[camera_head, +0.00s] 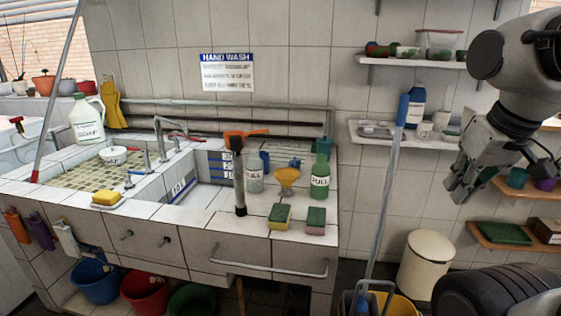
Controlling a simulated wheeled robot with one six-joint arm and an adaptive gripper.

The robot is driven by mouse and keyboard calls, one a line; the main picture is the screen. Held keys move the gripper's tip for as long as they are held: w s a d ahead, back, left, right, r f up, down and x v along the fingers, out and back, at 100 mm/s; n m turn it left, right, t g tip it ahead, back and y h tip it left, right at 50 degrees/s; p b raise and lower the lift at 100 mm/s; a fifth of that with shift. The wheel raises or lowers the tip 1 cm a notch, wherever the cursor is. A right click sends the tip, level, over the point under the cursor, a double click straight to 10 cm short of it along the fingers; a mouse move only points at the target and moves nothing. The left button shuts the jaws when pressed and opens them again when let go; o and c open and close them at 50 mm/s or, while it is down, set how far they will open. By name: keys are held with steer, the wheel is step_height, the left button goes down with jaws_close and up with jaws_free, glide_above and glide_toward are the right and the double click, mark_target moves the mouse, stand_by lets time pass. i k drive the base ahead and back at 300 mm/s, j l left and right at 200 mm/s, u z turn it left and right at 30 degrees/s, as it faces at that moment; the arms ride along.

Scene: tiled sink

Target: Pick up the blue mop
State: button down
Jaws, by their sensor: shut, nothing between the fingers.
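The blue mop (386,195) stands right of the sink counter, a long pale pole with a blue grip at its top. It tilts slightly, and its foot goes down among a yellow bucket and a blue-grey frame at the bottom edge, where the mop head cannot be made out. My gripper (461,192) hangs at the right, pointing down and left. It is shut and empty. In the picture it is to the right of the mop pole, apart from it, and lower than the blue grip.
A white shelf (362,139) with a blue bottle (416,106) is behind the mop grip. A cream bin (426,262) stands right of the pole. The tiled sink counter (255,224) is to the left. Wooden shelves (490,237) are behind my arm at right.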

mark_target(362, 307)
steer(key=k+j, duration=0.1)
steer(key=k, duration=2.35)
steer(key=i+l, duration=0.35)
steer(key=i, duration=0.15)
steer(key=i+l, duration=0.3)
steer(key=i, duration=0.25)
steer(key=i+l, duration=0.35)
steer(key=i, duration=0.15)
steer(key=i+l, duration=0.35)
steer(key=i, duration=0.2)
steer(key=j+u, duration=0.05)
